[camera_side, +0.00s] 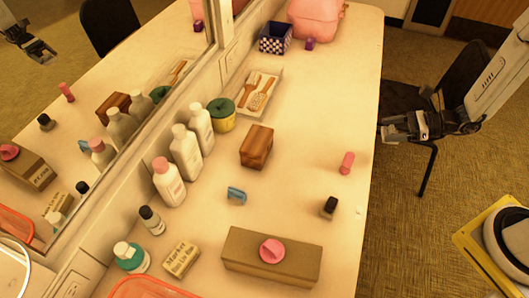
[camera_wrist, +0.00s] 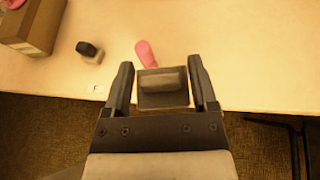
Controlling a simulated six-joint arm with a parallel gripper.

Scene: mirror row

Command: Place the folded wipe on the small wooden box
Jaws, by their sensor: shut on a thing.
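The small wooden box (camera_side: 256,146), brown with visible grain, stands on the counter in the middle of the side view, with nothing on top. My gripper (camera_side: 390,129) is off the counter's right edge, over the floor side, to the right of the box and well apart from it. In the wrist view my gripper (camera_wrist: 163,92) is shut on a greyish-brown square piece with a raised fold, apparently the folded wipe (camera_wrist: 163,101). In the side view the held piece is hard to make out among the jaws.
A pink tube (camera_side: 346,162) and a dark-capped bottle (camera_side: 329,207) stand near the counter's right edge. Left of the wooden box are white bottles (camera_side: 186,150) and a green-lidded jar (camera_side: 221,114); a tray (camera_side: 275,93) lies behind. A mirror runs along the left.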

